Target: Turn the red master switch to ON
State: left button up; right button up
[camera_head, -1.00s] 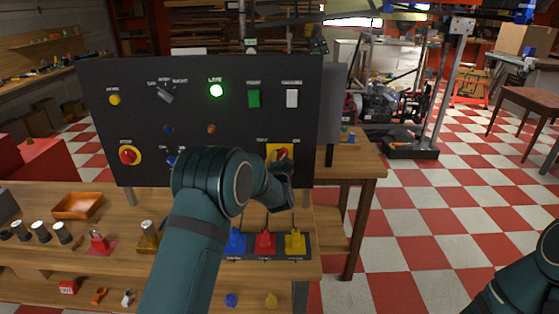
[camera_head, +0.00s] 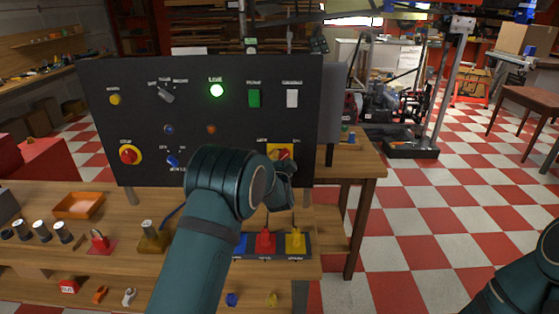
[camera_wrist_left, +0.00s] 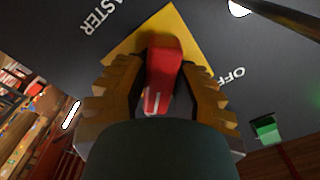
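The red master switch (camera_head: 285,154) sits on a yellow plate at the lower right of the dark panel (camera_head: 215,130). In the left wrist view, the red handle (camera_wrist_left: 163,65) stands between the two ridged fingers of my left gripper (camera_wrist_left: 160,92), which look closed on its sides. The yellow plate (camera_wrist_left: 177,22) lies behind it, with the label MASTER at upper left and OFF to the right. In the head view my left gripper (camera_head: 283,172) is at the switch, mostly hidden by my wrist. My right gripper is out of view; only part of that arm shows.
Below stand blue, red (camera_head: 265,241) and yellow levers on the bench. Open checkered floor lies to the right.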

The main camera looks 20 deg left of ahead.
pick_arm(q)
jog(key=o, duration=0.4)
jog(key=shift+a, duration=0.1)
jog(key=v, duration=1.2)
